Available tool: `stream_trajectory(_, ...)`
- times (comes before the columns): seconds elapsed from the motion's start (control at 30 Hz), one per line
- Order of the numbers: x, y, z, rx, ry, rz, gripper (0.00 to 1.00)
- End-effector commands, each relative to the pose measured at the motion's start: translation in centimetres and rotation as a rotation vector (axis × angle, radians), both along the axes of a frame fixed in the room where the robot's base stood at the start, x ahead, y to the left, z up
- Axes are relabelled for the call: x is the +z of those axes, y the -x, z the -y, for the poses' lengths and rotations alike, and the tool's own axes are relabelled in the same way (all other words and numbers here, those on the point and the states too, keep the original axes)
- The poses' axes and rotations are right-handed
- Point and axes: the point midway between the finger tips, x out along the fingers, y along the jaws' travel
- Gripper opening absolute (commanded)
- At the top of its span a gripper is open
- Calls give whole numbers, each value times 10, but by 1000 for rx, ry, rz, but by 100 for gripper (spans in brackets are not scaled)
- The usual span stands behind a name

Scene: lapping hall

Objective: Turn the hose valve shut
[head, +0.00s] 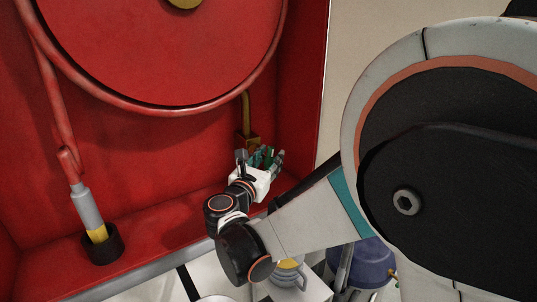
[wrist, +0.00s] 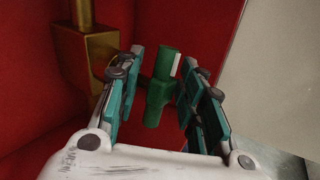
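The hose valve's brass body (wrist: 88,50) is at the upper left of the wrist view, and shows in the head view (head: 247,139) at the lower right of the red cabinet. Its green handle (wrist: 160,88) stands between the two fingers of my gripper (wrist: 164,58). Gaps show on both sides of the handle, so the fingers are open around it and do not appear to press on it. In the head view my gripper (head: 261,157) is just below the brass body and partly hides the handle.
The red cabinet (head: 180,140) holds a large red hose reel (head: 150,55). A grey and yellow nozzle (head: 88,208) sits in a black holder (head: 102,245) at the left. The cabinet's right wall is close to my gripper.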

Motion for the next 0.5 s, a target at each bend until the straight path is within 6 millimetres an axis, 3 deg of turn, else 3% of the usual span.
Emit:
stream_trajectory(0.3,0,-2,1,-1,0,0,33)
stream_trajectory(0.43,0,-2,1,-1,0,0,4)
stream_trajectory(0.5,0,-2,1,-1,0,0,0)
